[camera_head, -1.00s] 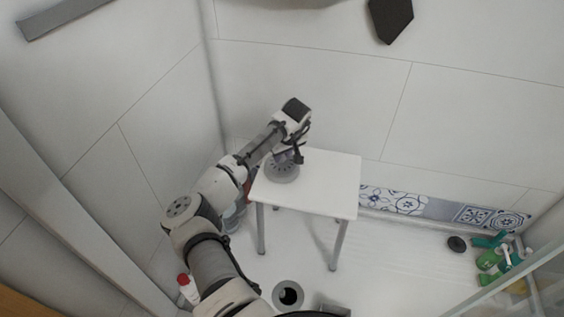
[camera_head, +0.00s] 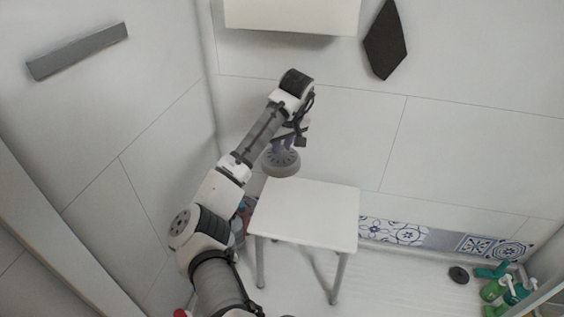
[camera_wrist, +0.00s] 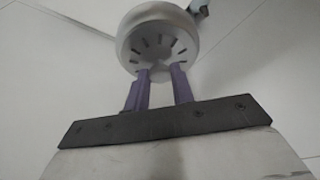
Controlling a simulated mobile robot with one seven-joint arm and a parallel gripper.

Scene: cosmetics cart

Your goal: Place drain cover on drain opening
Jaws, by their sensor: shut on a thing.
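The drain cover (camera_head: 281,164) is a round grey disc with radial slots. My gripper (camera_head: 284,145) is shut on it and holds it in the air above the back left part of the white table. In the wrist view the purple fingers of my gripper (camera_wrist: 160,75) grip the middle of the slotted drain cover (camera_wrist: 157,24). The drain opening is hardly in view; only a small dark edge (camera_head: 288,316) shows at the bottom of the head view.
The white table (camera_head: 315,220) has a bare top. Bottles (camera_head: 241,215) stand behind its left side. A dark round object (camera_head: 458,275) and green bottles (camera_head: 495,290) are on the floor at right. A white box (camera_head: 290,14) is on the back wall.

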